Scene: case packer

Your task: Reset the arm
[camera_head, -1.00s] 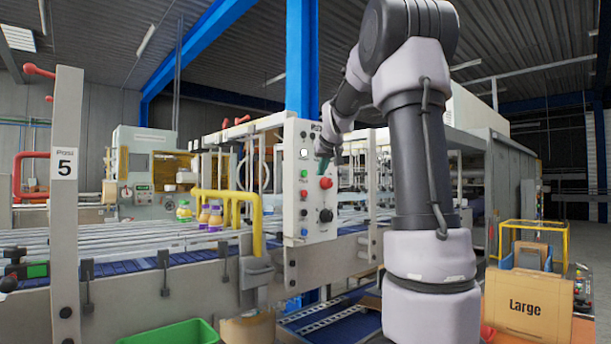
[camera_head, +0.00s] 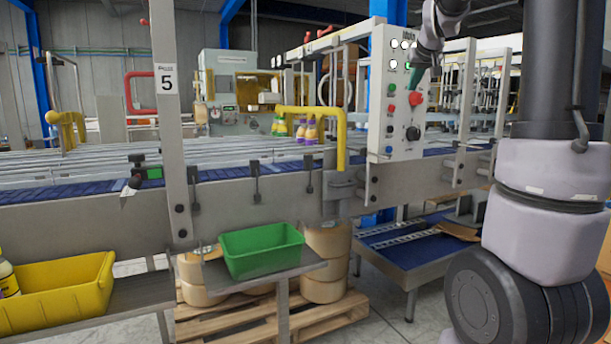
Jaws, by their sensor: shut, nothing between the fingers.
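My arm (camera_head: 545,165) rises at the right side of the view, and its upper part runs out of the top of the picture. My gripper (camera_head: 415,78) is small in the view, in front of the upper right part of a grey control panel (camera_head: 399,140).
A conveyor (camera_head: 90,205) crosses the left and middle, with a yellow rail (camera_head: 341,140) and several bottles (camera_head: 306,130) behind. A green bin (camera_head: 261,252) and a yellow bin (camera_head: 60,295) stand on low shelves. A wooden pallet (camera_head: 240,325) lies below. Bare floor shows at the lower middle.

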